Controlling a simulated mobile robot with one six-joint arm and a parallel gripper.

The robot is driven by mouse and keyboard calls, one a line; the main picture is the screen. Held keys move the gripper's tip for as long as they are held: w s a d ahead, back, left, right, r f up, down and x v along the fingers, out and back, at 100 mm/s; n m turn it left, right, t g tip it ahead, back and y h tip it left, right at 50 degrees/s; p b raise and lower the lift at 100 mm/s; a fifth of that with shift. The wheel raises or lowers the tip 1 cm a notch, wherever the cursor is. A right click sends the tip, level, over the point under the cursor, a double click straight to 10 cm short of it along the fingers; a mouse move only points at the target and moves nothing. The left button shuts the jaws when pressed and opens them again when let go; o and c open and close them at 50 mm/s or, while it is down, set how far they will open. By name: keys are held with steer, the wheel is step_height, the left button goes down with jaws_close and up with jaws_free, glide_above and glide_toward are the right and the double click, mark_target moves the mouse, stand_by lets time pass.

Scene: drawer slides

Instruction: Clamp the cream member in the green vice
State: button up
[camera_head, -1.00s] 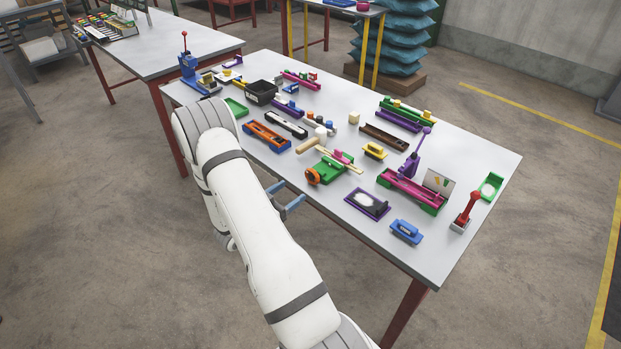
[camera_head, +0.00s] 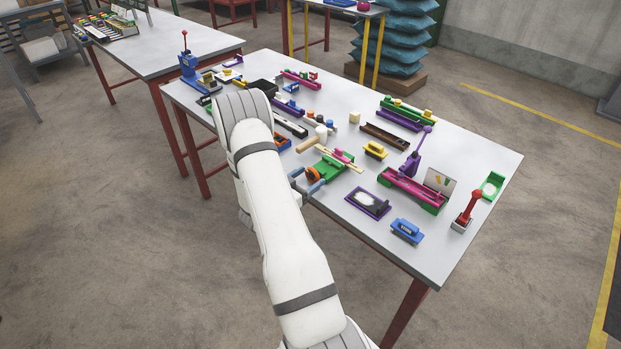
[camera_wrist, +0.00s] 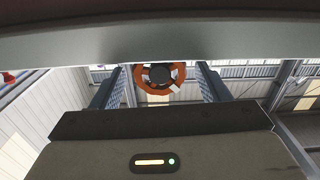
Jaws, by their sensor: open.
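The green vice (camera_head: 331,170) stands near the front edge of the table, with an orange handwheel (camera_head: 312,175) on its front left end. The cream member (camera_head: 353,167), a thin strip, lies across the vice beside a pink piece (camera_head: 342,157). I cannot tell how close the vice jaws are to it. My gripper (camera_head: 307,180) is open at the handwheel, just off the table edge. In the wrist view the orange wheel (camera_wrist: 160,78) with its dark hub shows between my two blue fingers (camera_wrist: 160,68), with a gap on each side. The vice body is hidden there.
A mallet (camera_head: 313,140) lies just behind the vice. A yellow block (camera_head: 375,151), a purple tray (camera_head: 368,202) and a pink and green fixture (camera_head: 413,190) with a purple lever stand to the right. My arm covers the table's left front part.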

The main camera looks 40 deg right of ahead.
steer(key=a, duration=0.6)
steer(key=shift+s+b, duration=0.25)
steer(key=shift+b, duration=0.05)
steer(key=a+b, duration=0.1)
steer(key=a, duration=0.7)
steer(key=shift+s, duration=0.3)
steer(key=shift+d+f+b, duration=0.1)
steer(key=shift+d+b, duration=0.05)
steer(key=shift+b, duration=0.25)
steer(key=d+b, duration=0.2)
steer(key=d, duration=0.2)
steer(key=d+n+b, duration=0.1)
steer(key=d+b, duration=0.2)
steer(key=d, duration=0.2)
steer(key=w+d+n+b, duration=0.1)
steer(key=d+b, duration=0.2)
steer(key=d, duration=0.1)
steer(key=shift+d, duration=0.35)
